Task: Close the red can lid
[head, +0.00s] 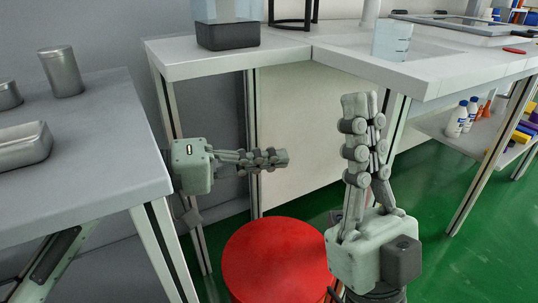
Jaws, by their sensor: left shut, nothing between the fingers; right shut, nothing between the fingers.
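The red can lid (276,262) shows in the head view at the bottom middle. It is a round red top, seen from above and lying flat over the can; the can's body is mostly below the frame. My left gripper (284,158) is shut and empty, pointing right, above the lid. My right gripper (360,100) is shut and empty, pointing up, to the right of the lid. Its wrist covers part of the lid's right edge. Neither gripper appears to touch the lid.
A grey table (80,170) with metal containers (61,72) stands at left. A lower shelf (455,147) at right carries bottles (458,119). Green floor (440,255) is open at right.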

